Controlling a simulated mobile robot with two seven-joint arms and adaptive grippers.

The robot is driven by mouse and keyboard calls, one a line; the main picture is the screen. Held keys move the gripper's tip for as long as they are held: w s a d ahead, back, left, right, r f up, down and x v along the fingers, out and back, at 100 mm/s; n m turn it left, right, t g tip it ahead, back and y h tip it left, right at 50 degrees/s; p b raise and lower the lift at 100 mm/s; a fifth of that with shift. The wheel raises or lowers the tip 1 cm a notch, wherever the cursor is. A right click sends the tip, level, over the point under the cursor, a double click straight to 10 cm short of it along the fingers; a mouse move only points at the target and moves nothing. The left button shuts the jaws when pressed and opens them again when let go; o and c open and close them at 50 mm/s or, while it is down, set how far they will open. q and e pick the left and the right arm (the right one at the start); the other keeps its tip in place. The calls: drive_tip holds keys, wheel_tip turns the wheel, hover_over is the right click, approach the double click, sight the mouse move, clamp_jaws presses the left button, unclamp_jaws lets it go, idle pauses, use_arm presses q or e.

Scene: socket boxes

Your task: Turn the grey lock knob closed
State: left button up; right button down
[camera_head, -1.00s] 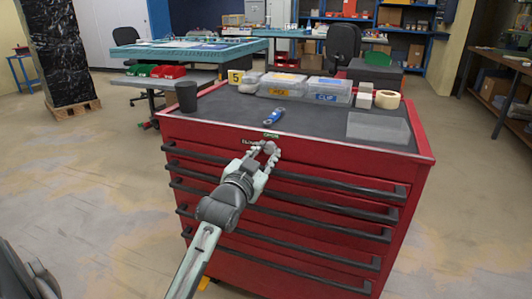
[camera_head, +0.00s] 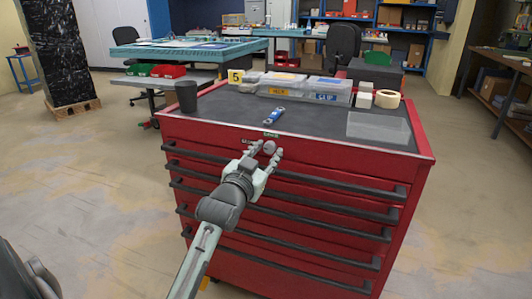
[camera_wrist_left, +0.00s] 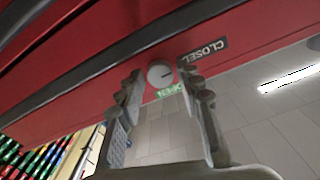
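The grey lock knob (camera_head: 269,147) is on the upper front of the red tool cabinet (camera_head: 300,158). In the left wrist view the round knob (camera_wrist_left: 160,73) shows between and just beyond the fingertips. A dark CLOSED label (camera_wrist_left: 207,48) and a green OPEN label (camera_wrist_left: 168,91) sit beside it. A short dark mark on its face appears to point between the labels, roughly toward the CLOSED side; its exact angle is hard to tell. My left gripper (camera_head: 264,153) is open in front of the knob, with a gap on each side. My right gripper is not in view.
Drawer handles (camera_head: 290,179) stick out below the knob. The floor around is free.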

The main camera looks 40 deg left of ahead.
use_arm(q)
drive_tip(key=v, duration=1.2)
idle(0.3)
drive_tip(key=s+d+f+g+h, duration=0.1)
drive_tip(key=f+g, duration=0.1)
drive_tip(key=f, duration=0.8)
drive_tip(key=d+f+m+g+h, duration=0.1)
drive_tip(key=d+f+g, duration=0.15)
drive_tip(key=f, duration=0.75)
drive_tip(key=s+d+f+g+h, duration=0.1)
drive_tip(key=f+g, duration=0.2)
drive_tip(key=f, duration=0.7)
drive_tip(key=s+d+f+g, duration=0.1)
drive_tip(key=s+f+g, duration=0.2)
drive_tip(key=s+f, duration=0.6)
drive_tip(key=s+d+f+m+g, duration=0.1)
drive_tip(key=s+f+g, duration=0.3)
drive_tip(key=s+f, duration=0.5)
wheel_tip(320, 180, down, 5)
drive_tip(key=shift+f, duration=0.15)
drive_tip(key=shift+g, duration=0.25)
